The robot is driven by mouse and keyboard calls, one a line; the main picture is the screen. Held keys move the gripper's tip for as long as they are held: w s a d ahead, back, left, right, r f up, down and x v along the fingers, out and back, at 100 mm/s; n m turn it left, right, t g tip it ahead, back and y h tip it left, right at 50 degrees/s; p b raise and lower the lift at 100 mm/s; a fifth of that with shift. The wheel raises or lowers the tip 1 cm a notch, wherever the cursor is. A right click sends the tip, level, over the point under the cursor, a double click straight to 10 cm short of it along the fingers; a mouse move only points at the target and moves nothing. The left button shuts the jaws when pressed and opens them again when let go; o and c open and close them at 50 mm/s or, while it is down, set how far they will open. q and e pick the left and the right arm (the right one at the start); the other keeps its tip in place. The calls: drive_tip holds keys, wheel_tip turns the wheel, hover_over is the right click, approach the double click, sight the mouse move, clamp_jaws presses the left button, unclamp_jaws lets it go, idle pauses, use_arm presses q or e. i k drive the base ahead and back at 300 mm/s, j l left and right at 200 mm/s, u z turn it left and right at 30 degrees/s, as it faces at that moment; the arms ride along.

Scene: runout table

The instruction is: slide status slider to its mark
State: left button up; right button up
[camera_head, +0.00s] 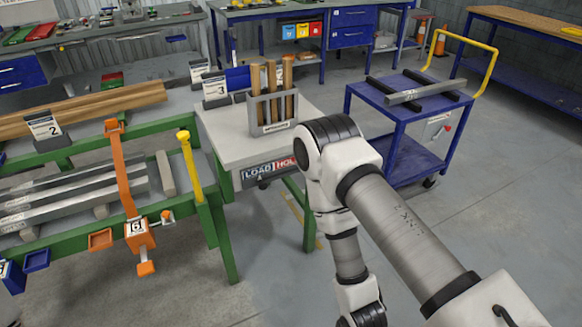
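The status slider's plate (258,172) is fixed to the front edge of the small grey-topped table (222,150). It reads "LOAD" on the left and what looks like "HOLD" on the right, with a red area towards its right. My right arm covers the plate's right end. The slider's knob and its mark are too small to make out. My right arm reaches in from the lower right and bends down in front of the table. Its gripper is below the picture edge. My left gripper is not in view.
A grey rack with wooden rods (271,106) stands on the small table. A green runout table (70,243) with grey bars, an orange clamp (121,165) and a yellow post (190,165) is at left. A blue cart (413,160) stands at right. Floor at lower centre is clear.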

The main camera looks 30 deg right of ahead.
sight(263, 186)
drive_tip(key=i+l, duration=0.2)
drive_tip(key=l, duration=0.15)
drive_tip(key=i+l, duration=0.45)
drive_tip(key=l, duration=0.75)
drive_tip(key=k+l, duration=0.25)
drive_tip(key=l, duration=0.15)
drive_tip(key=k+l, duration=0.45)
drive_tip(key=l, duration=0.3)
drive_tip(key=u, duration=0.05)
